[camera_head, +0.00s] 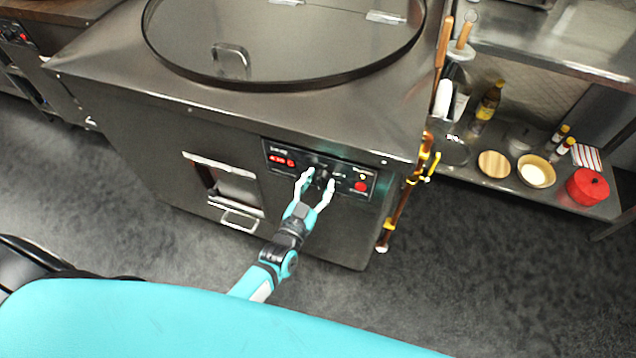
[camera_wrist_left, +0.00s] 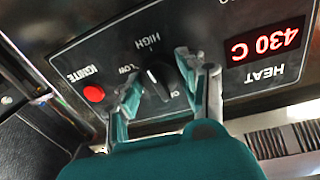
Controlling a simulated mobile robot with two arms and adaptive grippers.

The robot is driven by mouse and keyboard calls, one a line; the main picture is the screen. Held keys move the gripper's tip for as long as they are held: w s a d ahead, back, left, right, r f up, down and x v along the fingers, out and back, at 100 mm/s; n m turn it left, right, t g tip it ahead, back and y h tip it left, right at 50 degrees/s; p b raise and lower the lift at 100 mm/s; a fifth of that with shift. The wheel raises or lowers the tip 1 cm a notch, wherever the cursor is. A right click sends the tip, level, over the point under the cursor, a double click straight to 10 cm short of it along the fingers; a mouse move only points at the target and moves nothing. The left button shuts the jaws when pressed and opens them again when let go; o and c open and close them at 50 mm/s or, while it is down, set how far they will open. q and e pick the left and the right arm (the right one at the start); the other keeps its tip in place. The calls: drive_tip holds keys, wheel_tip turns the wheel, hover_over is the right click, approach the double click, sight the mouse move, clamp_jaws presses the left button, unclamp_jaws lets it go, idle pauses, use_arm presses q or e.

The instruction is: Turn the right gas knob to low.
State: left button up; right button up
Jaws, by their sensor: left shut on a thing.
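The black gas knob (camera_wrist_left: 160,82) sits on the dark control panel (camera_head: 275,146) on the front of the steel tandoor. HIGH and LOW labels show around it in the left wrist view, which sees the panel upside down. A third label is partly hidden. A pale mark shows on the knob, but I cannot tell exactly which setting it points to. My left gripper (camera_head: 318,181) is at the panel, with one finger on each side of the knob, shut on it; the fingers also show in the left wrist view (camera_wrist_left: 159,84). My right gripper is out of view.
A hatch with a handle (camera_head: 240,219) is left of the panel. A yellow-handled gas pipe (camera_head: 405,200) runs along the right side. A shelf with bowls (camera_head: 536,171) stands farther right.

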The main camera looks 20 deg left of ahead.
use_arm(q)
drive_tip(key=n+b, duration=0.1)
drive_tip(key=n, duration=0.4)
drive_tip(key=shift+f, duration=0.15)
drive_tip(key=n+b, duration=0.1)
drive_tip(key=n, duration=0.4)
drive_tip(key=shift+d+n+t, duration=0.1)
drive_tip(key=shift+n+t, duration=0.3)
drive_tip(key=shift+n+b, duration=0.3)
drive_tip(key=o, duration=1.2)
drive_tip(key=s, duration=0.8)
drive_tip(key=s+a, duration=0.1)
drive_tip(key=s, duration=0.3)
drive_tip(key=shift+f, duration=0.3)
drive_tip(key=shift+y, duration=0.3)
